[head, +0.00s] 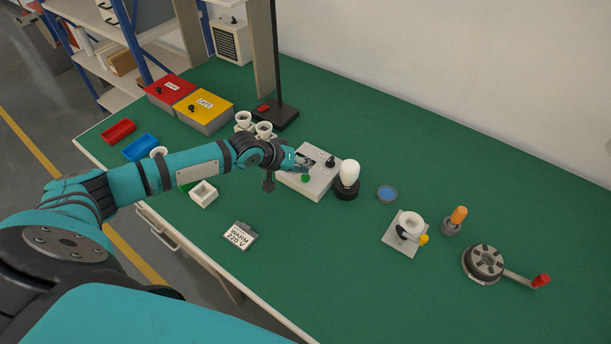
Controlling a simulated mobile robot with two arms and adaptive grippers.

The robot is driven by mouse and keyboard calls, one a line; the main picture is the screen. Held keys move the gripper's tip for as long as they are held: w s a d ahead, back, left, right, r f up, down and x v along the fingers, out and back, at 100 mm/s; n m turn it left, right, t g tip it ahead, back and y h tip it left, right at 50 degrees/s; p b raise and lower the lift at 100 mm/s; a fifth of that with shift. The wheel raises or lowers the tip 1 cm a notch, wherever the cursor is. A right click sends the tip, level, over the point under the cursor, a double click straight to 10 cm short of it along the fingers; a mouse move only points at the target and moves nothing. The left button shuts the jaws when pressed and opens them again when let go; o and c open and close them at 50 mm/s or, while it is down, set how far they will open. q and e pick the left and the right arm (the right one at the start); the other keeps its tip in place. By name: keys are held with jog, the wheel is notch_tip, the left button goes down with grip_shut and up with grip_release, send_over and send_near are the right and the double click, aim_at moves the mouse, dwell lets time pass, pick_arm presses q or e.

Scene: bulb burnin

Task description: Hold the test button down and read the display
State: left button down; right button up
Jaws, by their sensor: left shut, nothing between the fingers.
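The grey test box (318,188) stands near the middle of the green bench. It has a green button (305,178) on its front part and a black knob (330,162) at the back right. My left gripper (304,163) is shut and empty, over the left part of the box, close to the button. I cannot tell whether its tips touch the box or the button. I cannot read any display; the gripper covers part of the box top. A white bulb (349,172) stands upright in a black socket just right of the box. My right gripper is out of view.
Red (168,90) and yellow (203,107) lidded boxes are at the back left, near a black post (275,60). A blue disc (387,193), a white-cup fixture (408,230) and a red-handled crank (485,262) are at right.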

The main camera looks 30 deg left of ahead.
aim_at(304, 175)
pick_arm(q)
jog(key=shift+f, duration=0.35)
jog(key=shift+f, duration=0.45)
dwell(0.5)
dwell(1.5)
jog(key=shift+r+p, duration=0.85)
jog(key=shift+r, duration=0.05)
notch_tip(304, 175, up, 5)
jog(key=p, duration=0.5)
dwell(0.3)
